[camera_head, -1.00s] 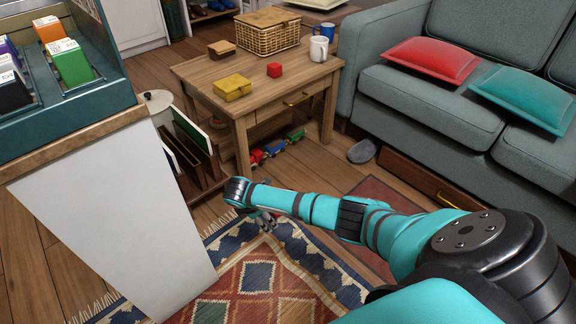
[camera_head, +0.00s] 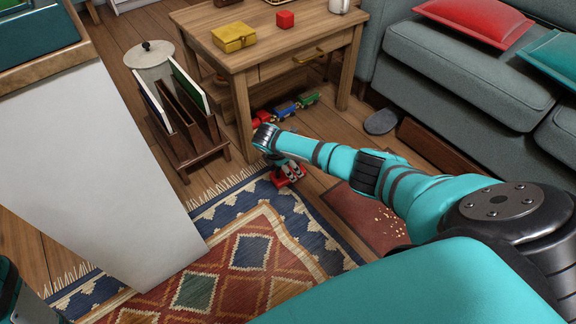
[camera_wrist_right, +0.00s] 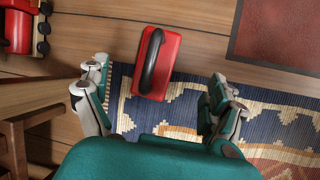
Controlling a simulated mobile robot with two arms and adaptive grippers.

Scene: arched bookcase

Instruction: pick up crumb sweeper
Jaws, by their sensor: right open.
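The crumb sweeper (camera_wrist_right: 160,62), a red block with a black arched handle, lies on the floor at the edge of the patterned rug. In the right wrist view it is just beyond and between the fingers of my right gripper (camera_wrist_right: 157,92), which is open and empty. In the head view the red sweeper (camera_head: 288,176) shows partly under my right gripper (camera_head: 277,160), whose fingers are small and partly hidden there. My left gripper does not show clearly; only a dark part of my body is at the lower left edge.
A dark red mat (camera_head: 365,214) with scattered crumbs (camera_head: 391,222) lies right of the patterned rug (camera_head: 240,262). A wooden side table (camera_head: 262,45) stands behind, with a toy train (camera_head: 285,109) beneath it. A wooden rack (camera_head: 190,140) is left; a grey sofa (camera_head: 465,85) is right.

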